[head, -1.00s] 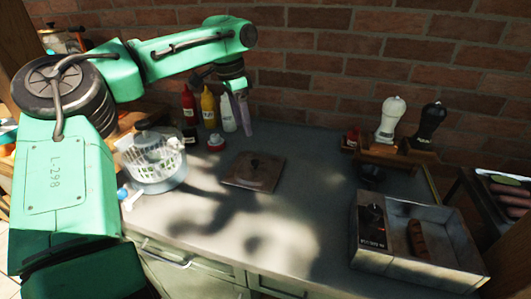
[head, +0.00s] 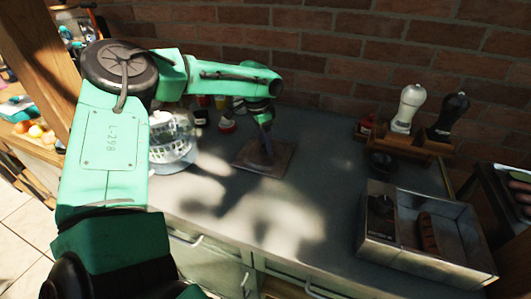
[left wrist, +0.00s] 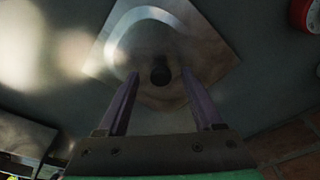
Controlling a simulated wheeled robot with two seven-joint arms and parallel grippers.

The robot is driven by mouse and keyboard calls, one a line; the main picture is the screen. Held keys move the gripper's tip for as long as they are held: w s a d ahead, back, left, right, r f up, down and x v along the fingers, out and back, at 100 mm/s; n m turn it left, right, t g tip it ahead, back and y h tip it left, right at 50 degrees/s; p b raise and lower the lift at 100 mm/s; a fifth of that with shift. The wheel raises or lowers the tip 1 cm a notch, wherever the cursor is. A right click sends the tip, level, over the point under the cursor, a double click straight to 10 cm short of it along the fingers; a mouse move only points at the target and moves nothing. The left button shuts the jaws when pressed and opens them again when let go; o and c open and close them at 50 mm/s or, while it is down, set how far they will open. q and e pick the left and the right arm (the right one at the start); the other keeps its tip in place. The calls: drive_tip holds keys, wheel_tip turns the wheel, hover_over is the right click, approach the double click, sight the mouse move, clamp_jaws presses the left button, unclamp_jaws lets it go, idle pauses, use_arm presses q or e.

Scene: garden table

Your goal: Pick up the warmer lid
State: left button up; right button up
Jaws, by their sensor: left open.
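The warmer lid (head: 250,157) is a flat brownish square plate lying on the grey counter, left of the middle in the head view. Its dark round knob (left wrist: 160,75) shows in the left wrist view, near the middle of the lid (left wrist: 205,40). My left gripper (head: 268,148) is just above the lid, pointing down. In the left wrist view my left gripper (left wrist: 160,88) has its two purple fingers apart, with the knob seen between their tips. I cannot tell whether the fingers reach down around the knob. My right gripper is not in view.
A clear salad spinner (head: 170,140) and several bottles stand behind and left of the lid, close to my left arm. A metal warmer box (head: 375,255) with a sausage is at the right. Salt (head: 407,108) and pepper (head: 450,115) mills stand behind it. The counter's middle is clear.

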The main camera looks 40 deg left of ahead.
use_arm(q)
drive_tip(key=c, duration=0.3)
clamp_jaws()
drive_tip(key=shift+w+r, duration=0.1)
